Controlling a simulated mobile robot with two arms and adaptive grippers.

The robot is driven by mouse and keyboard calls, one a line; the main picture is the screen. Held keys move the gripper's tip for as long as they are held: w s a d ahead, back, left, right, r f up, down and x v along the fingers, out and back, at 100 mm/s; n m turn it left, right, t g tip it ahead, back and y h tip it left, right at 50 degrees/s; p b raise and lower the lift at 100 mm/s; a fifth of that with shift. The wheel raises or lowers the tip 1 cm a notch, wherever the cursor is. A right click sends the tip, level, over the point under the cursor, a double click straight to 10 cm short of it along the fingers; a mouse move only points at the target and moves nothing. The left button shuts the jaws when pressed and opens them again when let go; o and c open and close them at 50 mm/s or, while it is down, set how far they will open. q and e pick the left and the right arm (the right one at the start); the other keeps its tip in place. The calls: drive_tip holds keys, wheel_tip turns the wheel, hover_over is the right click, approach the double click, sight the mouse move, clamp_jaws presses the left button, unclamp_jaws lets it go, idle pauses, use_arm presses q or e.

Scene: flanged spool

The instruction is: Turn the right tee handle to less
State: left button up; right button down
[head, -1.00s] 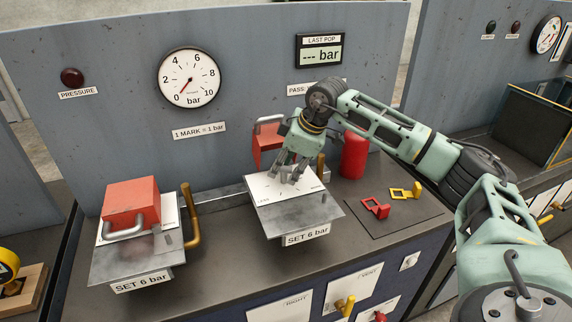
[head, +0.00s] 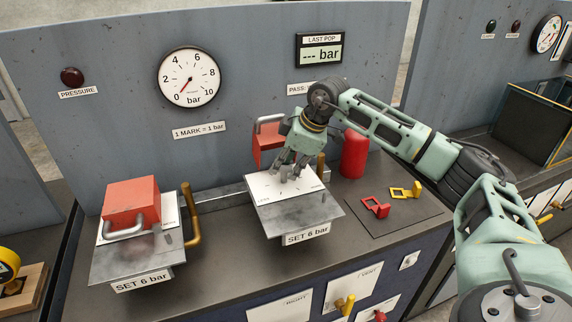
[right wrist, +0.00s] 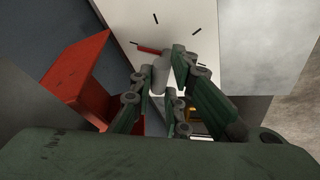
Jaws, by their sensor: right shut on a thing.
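The right valve's white dial plate (head: 262,186), with short black marks and small lettering at both ends, lies on the right stand. The right tee handle shows in the right wrist view as a grey part (right wrist: 159,74) between the fingers, with a red bar (right wrist: 149,50) reaching out over the dial plate. My right gripper (head: 288,172) is over this plate and shut on the tee handle. It also shows in the right wrist view (right wrist: 166,78). In the head view the fingers hide most of the handle. My left gripper is out of view.
A raised red cover (head: 266,150) stands just behind the gripper. The left stand has a red cover (head: 131,200) and a brass lever (head: 190,215). A red cylinder (head: 354,155) and red and yellow tags (head: 376,207) are at right. The pressure gauge (head: 188,77) points near 0.

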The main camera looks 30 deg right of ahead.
drive_tip(key=n, duration=0.1)
drive_tip(key=n+y+p, duration=0.1)
drive_tip(key=shift+w+r+n+g, duration=0.1)
drive_tip(key=shift+r+n+g, duration=0.05)
drive_tip(key=shift+n+g, duration=0.15)
drive_tip(key=shift+d+n+g+y+p, duration=0.1)
drive_tip(key=shift+n+g+y+p, duration=0.2)
drive_tip(key=shift+n+p, duration=0.75)
drive_tip(key=shift+n, duration=0.35)
drive_tip(key=c, duration=1.7)
unclamp_jaws()
drive_tip(key=v, duration=1.2)
drive_tip(key=shift+d, duration=0.1)
